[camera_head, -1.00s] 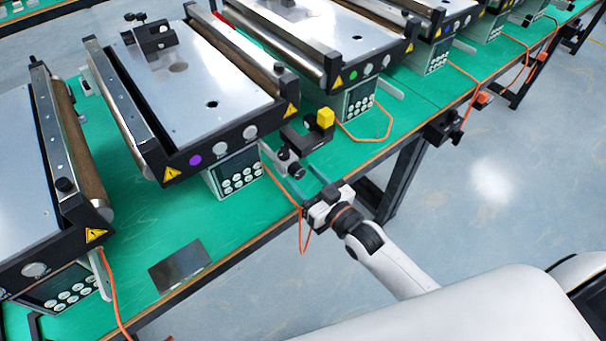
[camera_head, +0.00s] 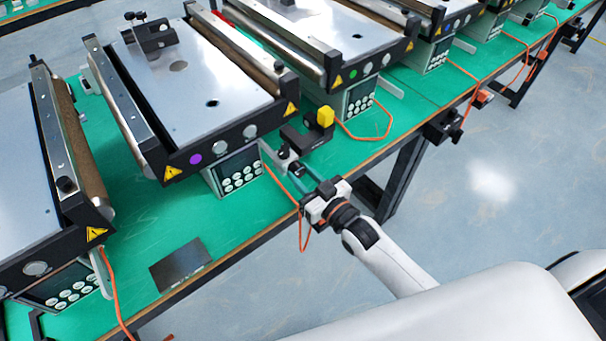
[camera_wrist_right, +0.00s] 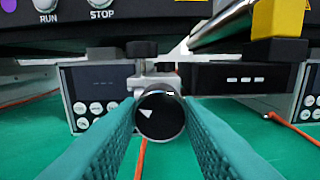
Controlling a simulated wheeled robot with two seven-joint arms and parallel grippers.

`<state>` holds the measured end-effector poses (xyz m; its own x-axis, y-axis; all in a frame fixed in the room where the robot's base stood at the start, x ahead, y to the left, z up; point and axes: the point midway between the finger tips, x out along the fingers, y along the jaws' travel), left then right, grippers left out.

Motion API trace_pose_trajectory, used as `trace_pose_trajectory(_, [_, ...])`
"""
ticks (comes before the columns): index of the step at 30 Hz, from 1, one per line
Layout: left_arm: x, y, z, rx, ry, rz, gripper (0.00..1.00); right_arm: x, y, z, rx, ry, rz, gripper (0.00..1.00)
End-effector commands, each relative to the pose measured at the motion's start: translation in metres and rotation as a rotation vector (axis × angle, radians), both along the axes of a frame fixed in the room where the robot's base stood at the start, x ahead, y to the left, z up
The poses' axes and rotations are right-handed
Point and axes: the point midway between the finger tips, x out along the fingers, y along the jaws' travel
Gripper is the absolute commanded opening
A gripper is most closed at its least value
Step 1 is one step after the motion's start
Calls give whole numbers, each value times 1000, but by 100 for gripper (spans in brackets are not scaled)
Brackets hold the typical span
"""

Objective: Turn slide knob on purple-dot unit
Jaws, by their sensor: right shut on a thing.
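The purple-dot unit (camera_head: 205,110) is a conveyor with a steel top; its purple dot (camera_head: 196,160) is on the front rail. The black round slide knob (camera_wrist_right: 160,116), with a white pointer mark, faces me below the unit's right front. It also shows in the head view (camera_head: 296,168). My right gripper (camera_head: 299,174) reaches it from the front. Its teal fingers (camera_wrist_right: 160,122) are shut on the knob, one on each side. The white pointer aims to the upper left. My left gripper is not in view.
A yellow-topped black bracket (camera_head: 325,118) stands just right of the knob. A control box (camera_head: 237,172) is to its left. An orange cable (camera_head: 281,182) hangs over the table edge near my gripper. A dark flat plate (camera_head: 181,264) lies on the green table.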

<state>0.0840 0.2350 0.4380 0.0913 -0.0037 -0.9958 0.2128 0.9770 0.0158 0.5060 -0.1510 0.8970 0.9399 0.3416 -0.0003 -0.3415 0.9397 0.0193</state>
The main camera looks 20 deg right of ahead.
Motion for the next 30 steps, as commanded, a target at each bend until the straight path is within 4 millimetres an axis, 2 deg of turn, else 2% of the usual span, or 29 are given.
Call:
trace_pose_trajectory(8, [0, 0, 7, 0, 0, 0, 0, 0, 0, 1, -150, -53, 0, 10])
trace_pose_trajectory(30, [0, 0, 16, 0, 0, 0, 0, 1, 0, 1, -804, -294, -1, 10])
